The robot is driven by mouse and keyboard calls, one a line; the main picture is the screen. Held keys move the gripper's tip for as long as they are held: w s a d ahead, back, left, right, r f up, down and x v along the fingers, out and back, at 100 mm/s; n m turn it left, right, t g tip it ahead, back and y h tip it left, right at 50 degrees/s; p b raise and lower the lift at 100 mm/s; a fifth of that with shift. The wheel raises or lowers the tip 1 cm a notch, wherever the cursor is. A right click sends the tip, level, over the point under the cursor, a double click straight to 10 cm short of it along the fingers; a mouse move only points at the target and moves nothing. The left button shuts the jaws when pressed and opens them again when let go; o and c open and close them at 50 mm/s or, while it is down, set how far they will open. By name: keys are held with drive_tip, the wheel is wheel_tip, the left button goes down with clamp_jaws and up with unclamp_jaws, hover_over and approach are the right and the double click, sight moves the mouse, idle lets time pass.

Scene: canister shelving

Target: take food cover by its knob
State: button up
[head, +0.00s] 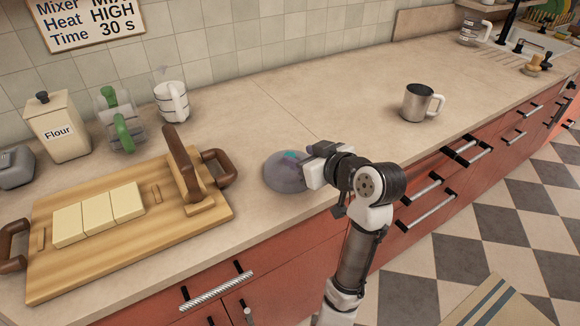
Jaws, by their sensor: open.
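The food cover (285,174) is a grey-purple dome with a teal patch near its top. It sits on the beige countertop, just right of the wooden board. My gripper (312,166) is at the dome's upper right side, close to the top. The gripper is open, but its fingertips are partly hidden by its own white body. The knob cannot be made out clearly; the gripper covers part of the dome's top. I cannot tell whether the fingers touch the cover.
A wooden board (130,250) with butter-like blocks (98,215) and brown handles stands left. A metal mug (418,103) stands right. Free counter lies behind the cover.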

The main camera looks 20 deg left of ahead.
sight(289, 154)
drive_tip(key=x, duration=0.1)
drive_tip(key=p+x, duration=0.1)
drive_tip(key=x, duration=0.3)
drive_tip(key=shift+s+a+f+p, duration=0.2)
drive_tip(key=shift+f+p, duration=0.15)
drive_tip(key=shift+p, duration=0.05)
drive_tip(key=c, duration=1)
drive_tip(key=shift+r, duration=0.15)
